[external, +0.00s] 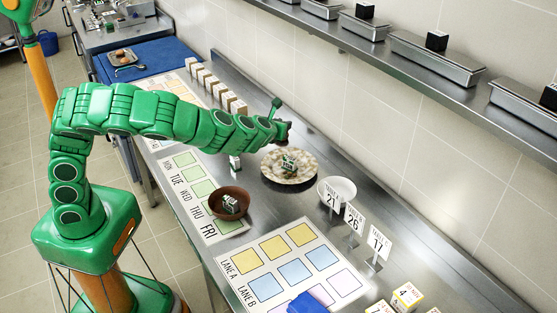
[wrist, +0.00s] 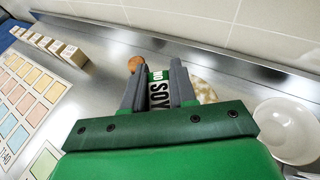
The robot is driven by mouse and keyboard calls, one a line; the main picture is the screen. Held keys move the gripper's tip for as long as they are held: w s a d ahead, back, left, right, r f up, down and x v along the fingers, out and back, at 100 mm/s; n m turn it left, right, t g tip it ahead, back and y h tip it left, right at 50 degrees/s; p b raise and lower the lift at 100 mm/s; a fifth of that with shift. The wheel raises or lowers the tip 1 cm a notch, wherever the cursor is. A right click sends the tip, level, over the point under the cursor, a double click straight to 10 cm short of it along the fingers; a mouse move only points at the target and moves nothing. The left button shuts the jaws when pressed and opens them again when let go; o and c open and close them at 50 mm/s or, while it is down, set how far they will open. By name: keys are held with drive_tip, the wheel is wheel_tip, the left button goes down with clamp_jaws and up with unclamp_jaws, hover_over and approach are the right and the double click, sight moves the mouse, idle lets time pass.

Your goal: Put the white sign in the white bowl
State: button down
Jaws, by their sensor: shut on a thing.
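My gripper (wrist: 155,78) is shut on a white sign (wrist: 158,98) with a green band and black letters reading "NO SOY". In the external view my gripper (external: 283,131) is above and behind a speckled beige plate; the held sign cannot be made out clearly there. The white bowl (external: 337,189) stands to the right of the plate and looks empty. It also shows at the right of the wrist view (wrist: 288,128), apart from my gripper.
The speckled plate (external: 270,172) has a small green and white thing on it. A brown bowl (external: 243,194) holds another small card. White number signs (external: 354,218) stand just right of the white bowl. Small boxes (external: 215,87) line the counter's back left. A shelf (external: 420,72) runs above.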

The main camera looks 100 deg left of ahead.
drive_tip(key=w+d+r+m+t+h, duration=0.1)
drive_tip(key=w+d+m+t+h, duration=0.35)
drive_tip(key=w+d, duration=0.6)
drive_tip(key=w+d+r+m+t+h, duration=0.1)
drive_tip(key=w+d+m+t+h, duration=0.1)
drive_tip(key=w+d+m+h, duration=0.8)
drive_tip(key=w+d+r+m+t+h, duration=0.2)
drive_tip(key=w+d+m+t, duration=0.3)
drive_tip(key=d, duration=0.9)
drive_tip(key=s+a+f+m+g+h, duration=0.2)
drive_tip(key=s+a+f+h, duration=0.15)
drive_tip(key=a, duration=0.75)
drive_tip(key=s+a+f+m+g+h, duration=0.3)
drive_tip(key=a+f, duration=0.1)
drive_tip(key=a, duration=0.7)
drive_tip(key=shift+w+a+f, duration=0.1)
drive_tip(key=shift+f, duration=2.4)
drive_tip(key=shift+w+a+f, duration=0.1)
drive_tip(key=shift+f, duration=2.35)
drive_tip(key=shift+f, duration=0.7)
